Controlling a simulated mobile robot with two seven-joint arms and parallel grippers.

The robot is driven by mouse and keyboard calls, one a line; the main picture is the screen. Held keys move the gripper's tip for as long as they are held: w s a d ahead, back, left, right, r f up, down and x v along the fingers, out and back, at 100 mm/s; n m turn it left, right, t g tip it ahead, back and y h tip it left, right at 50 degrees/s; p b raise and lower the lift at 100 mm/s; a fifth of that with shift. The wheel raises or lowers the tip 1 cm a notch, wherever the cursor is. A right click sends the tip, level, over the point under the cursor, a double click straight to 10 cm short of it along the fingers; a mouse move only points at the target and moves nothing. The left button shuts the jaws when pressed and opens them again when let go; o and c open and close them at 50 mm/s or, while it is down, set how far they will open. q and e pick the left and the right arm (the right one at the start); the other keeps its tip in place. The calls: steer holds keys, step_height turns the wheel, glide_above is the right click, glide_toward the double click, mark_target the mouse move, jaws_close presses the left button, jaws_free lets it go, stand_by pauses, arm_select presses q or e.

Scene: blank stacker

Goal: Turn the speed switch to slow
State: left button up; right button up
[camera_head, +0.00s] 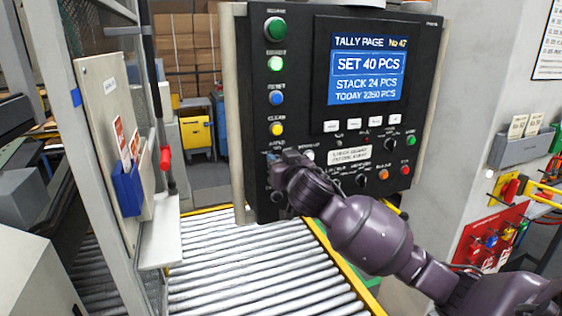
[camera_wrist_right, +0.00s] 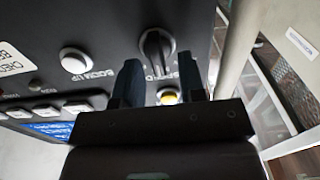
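The speed switch (camera_wrist_right: 157,45) is a black rotary knob on the dark control panel (camera_head: 316,60). In the right wrist view its grip bar runs roughly up and down the picture, with a partly covered white label beside it. My right gripper (camera_wrist_right: 159,62) is open, its two dark fingertips on either side of the knob's lower part; a gap shows on both sides, and I cannot tell any contact. In the head view the right gripper (camera_head: 274,158) is at the panel's lower left and hides the switch. My left gripper is not in view.
A yellow button (camera_wrist_right: 168,96) shows between the fingers, and a white button (camera_wrist_right: 75,60) labelled boom up is nearby. Above are blue, green and yellow buttons and a screen (camera_head: 366,65). A roller conveyor (camera_head: 250,262) runs below. A grey post (camera_head: 239,120) borders the panel's left.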

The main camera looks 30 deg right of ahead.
jaws_close()
arm_select(q)
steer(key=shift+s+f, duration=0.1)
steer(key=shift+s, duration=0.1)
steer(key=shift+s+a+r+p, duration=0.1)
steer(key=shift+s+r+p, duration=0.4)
steer(key=shift+p, duration=0.65)
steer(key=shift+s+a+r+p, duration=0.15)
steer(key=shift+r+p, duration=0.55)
steer(key=shift+p, duration=0.4)
arm_select(e)
steer(key=shift+w+a+f+n, duration=0.1)
steer(key=shift+a+n, duration=0.1)
steer(key=shift+n, duration=1.3)
steer(key=shift+a+f+n, duration=0.1)
steer(key=shift+a+n, duration=0.05)
steer(key=shift+n, duration=1.35)
steer(key=shift+w+a+n, duration=0.1)
steer(key=shift+a+n, duration=0.1)
steer(key=shift+n, duration=1.3)
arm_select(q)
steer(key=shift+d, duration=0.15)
arm_select(e)
jaws_free()
steer(key=shift+s, duration=0.1)
